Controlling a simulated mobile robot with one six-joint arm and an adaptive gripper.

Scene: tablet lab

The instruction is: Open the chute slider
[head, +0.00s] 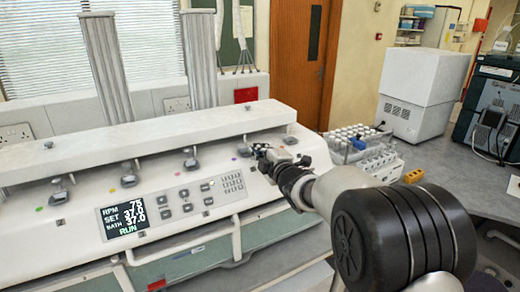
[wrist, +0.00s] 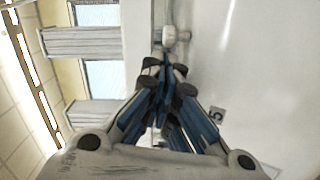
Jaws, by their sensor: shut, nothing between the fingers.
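The dissolution tester (head: 150,135) has a row of small grey metal slider knobs along the front of its white head. One knob (head: 290,138) shows just above my gripper in the head view, and others lie to the left, such as this slider knob (head: 191,163). My gripper (head: 262,153) is close to the machine's front near the right end. In the wrist view my gripper (wrist: 166,72) is shut and empty, with a pale metal knob (wrist: 175,38) just beyond the fingertips. I cannot tell if they touch.
The display and keypad panel (head: 125,218) is left of my gripper. A rack of capped vials (head: 358,138) stands to the right on the grey bench (head: 450,175). A white box-like instrument (head: 422,92) is behind it. Two tall grey columns rise behind the machine.

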